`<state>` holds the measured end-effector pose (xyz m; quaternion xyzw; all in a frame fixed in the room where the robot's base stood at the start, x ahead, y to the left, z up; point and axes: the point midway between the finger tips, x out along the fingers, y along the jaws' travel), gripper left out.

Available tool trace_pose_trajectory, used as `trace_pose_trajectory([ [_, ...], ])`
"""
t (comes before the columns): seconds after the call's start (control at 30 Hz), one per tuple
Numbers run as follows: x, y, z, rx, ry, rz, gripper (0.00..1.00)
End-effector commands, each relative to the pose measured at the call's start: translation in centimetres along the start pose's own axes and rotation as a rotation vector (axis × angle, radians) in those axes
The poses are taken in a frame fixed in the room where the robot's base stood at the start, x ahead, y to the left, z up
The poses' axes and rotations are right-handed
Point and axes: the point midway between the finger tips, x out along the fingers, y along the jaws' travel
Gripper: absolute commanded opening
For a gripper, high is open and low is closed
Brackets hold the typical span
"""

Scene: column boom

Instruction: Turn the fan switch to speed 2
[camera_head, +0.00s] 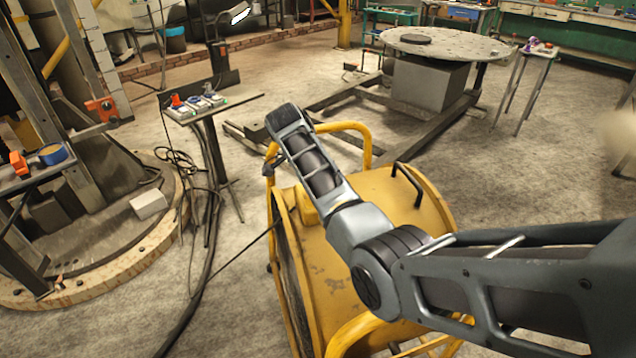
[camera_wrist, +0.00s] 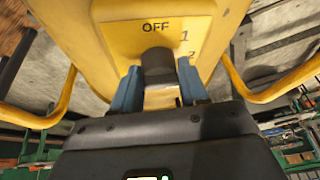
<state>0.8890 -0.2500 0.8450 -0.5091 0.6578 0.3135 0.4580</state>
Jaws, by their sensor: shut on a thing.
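The yellow drum fan (camera_head: 410,215) stands on the floor in the middle of the head view, under my arm. In the wrist view its yellow switch plate (camera_wrist: 112,40) carries the marks OFF at the top, 1 to the right and 2 lower right. A dark switch knob (camera_wrist: 158,62) sits below the OFF mark. My gripper (camera_wrist: 160,85) has its two blue fingers on either side of the knob, shut on it. The knob's pointer is not clear, but its top end lies just under OFF. In the head view my arm hides most of the gripper and the switch.
Yellow tube rails (camera_wrist: 55,105) of the fan frame run on both sides of the gripper. A small stand with plugs (camera_head: 210,105) is to the left, with black cables (camera_head: 205,230) on the floor. A round metal table (camera_head: 440,42) stands behind.

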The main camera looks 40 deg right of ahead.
Motion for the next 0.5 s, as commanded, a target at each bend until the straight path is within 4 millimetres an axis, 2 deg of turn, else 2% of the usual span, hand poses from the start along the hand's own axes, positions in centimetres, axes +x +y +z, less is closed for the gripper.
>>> trace_pose_trajectory([
  [0.03,0.47,0.44,0.38,-0.003,-0.004,0.014,0.13],
  [0.33,0.52,0.48,0.42,-0.004,-0.005,0.015,0.13],
  [0.37,0.52,0.48,0.43,-0.004,-0.005,0.015,0.45],
  [0.5,0.48,0.41,0.38,-0.004,-0.005,0.013,0.59],
])
